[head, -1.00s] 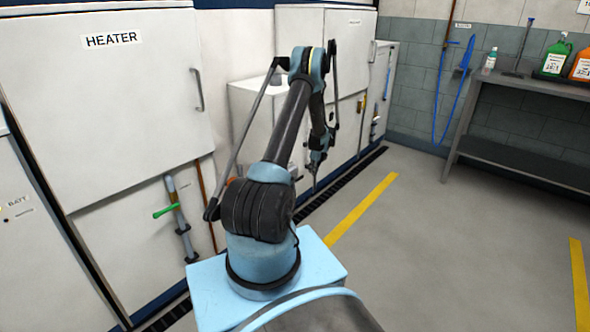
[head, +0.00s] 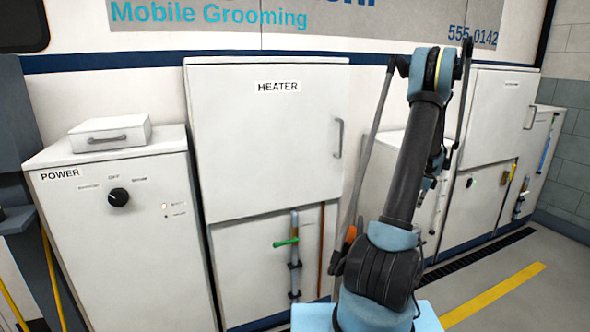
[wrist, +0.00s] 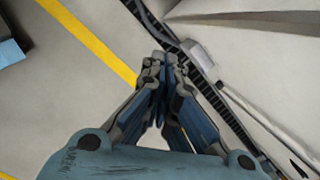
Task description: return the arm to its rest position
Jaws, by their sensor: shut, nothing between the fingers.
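My arm stands on its light blue base at the lower right of the head view. It is bent, with its elbow high in front of the white cabinets. Its far part hangs down behind the upper link, so my gripper is mostly hidden there. In the wrist view my gripper (wrist: 164,65) points away from the camera over the floor. Its fingertips meet and hold nothing.
A heater cabinet (head: 265,150) with a pipe and green-handled valve (head: 286,243) stands left of my arm. A power cabinet (head: 125,230) carries a small white box (head: 110,134). A yellow floor line (head: 495,292) crosses open floor at right, beside a dark floor grate (head: 480,260).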

